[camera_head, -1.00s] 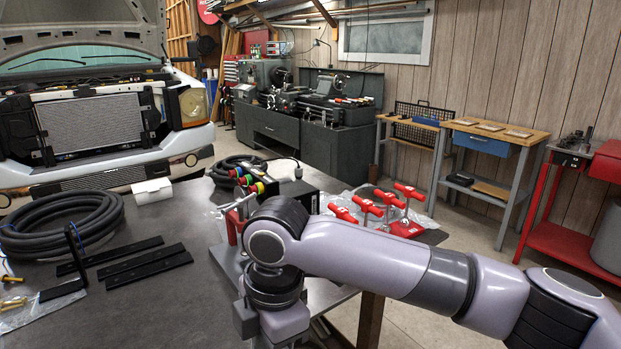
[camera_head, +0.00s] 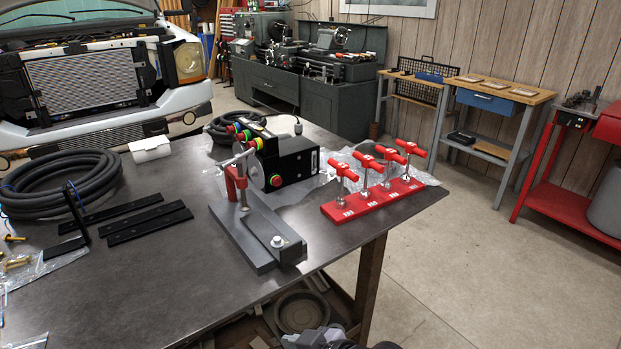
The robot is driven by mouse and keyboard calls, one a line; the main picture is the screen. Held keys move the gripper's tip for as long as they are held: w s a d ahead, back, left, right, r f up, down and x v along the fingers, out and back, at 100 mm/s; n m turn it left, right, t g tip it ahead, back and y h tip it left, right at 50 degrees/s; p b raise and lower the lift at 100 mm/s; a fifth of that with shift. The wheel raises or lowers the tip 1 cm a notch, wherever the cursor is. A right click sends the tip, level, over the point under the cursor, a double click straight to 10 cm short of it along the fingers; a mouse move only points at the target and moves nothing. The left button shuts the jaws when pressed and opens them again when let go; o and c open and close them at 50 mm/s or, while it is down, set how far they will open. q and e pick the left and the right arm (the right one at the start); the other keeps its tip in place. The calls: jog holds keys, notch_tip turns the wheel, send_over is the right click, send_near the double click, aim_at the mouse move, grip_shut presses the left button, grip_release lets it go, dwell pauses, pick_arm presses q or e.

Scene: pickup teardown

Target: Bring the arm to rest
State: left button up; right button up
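My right arm is almost wholly out of view. Only a small grey and black part of it shows at the bottom edge, right of the middle, below the table's front edge. No gripper fingers can be made out there. My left arm and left gripper do not show. The dark metal workbench (camera_head: 190,270) stands in front of me. On it is a grey fixture with a red clamp post (camera_head: 262,235), with nothing of mine touching it.
A red base with several red T-handles (camera_head: 375,200) sits at the bench's right corner. Behind the fixture is a black box with coloured buttons (camera_head: 292,163). Coiled hose (camera_head: 60,178) and flat black bars (camera_head: 145,224) lie left. Floor (camera_head: 450,270) right of the bench is clear.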

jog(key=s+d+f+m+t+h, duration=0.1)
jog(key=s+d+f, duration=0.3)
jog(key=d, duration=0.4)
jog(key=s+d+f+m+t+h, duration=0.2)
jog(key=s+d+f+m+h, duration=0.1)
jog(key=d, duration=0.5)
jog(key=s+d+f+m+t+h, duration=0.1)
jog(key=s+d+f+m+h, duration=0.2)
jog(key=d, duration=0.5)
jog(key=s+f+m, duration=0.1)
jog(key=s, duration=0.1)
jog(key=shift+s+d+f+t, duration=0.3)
